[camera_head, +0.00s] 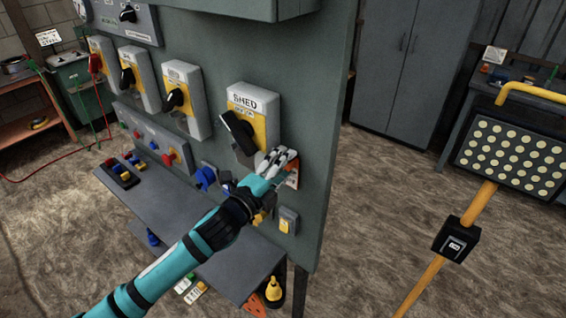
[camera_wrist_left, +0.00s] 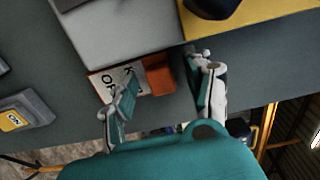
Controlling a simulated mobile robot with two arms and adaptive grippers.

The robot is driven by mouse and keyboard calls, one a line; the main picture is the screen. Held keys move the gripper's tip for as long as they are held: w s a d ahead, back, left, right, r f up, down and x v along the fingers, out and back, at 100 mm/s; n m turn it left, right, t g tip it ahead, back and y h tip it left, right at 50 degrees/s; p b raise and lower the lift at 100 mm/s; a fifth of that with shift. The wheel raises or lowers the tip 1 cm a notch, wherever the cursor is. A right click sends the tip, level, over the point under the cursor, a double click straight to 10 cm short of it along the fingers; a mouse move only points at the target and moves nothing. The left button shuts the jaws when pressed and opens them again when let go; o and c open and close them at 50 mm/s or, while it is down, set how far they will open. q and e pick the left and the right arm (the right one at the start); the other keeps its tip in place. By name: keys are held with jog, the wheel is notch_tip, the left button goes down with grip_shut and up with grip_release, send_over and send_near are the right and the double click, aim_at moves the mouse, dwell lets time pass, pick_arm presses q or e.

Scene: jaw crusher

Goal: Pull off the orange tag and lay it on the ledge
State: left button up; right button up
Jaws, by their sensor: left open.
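The orange tag (camera_head: 293,179) hangs on the grey panel below the SHED switch, partly hidden behind my left gripper (camera_head: 277,160). In the left wrist view the tag (camera_wrist_left: 158,75) shows an orange part and a white part with dark lettering. There my left gripper (camera_wrist_left: 160,92) is open, its fingers on either side of the orange part. One finger overlaps the lettered part; I cannot tell whether it touches. The grey ledge (camera_head: 180,205) juts from the panel, below and left of the gripper. My right gripper is not in view.
The SHED switch box (camera_head: 255,105) with its black handle sits just above the gripper. A small switch (camera_head: 288,220) is below. Coloured items (camera_head: 118,173) lie at the ledge's left end; its middle looks clear. A yellow-railed lamp stand (camera_head: 510,155) stands at right.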

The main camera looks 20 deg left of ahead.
pick_arm(q)
grip_shut()
dwell(0.4)
jog(key=shift+f, duration=0.1)
jog(key=shift+v, duration=2.5)
jog(key=shift+a, duration=0.15)
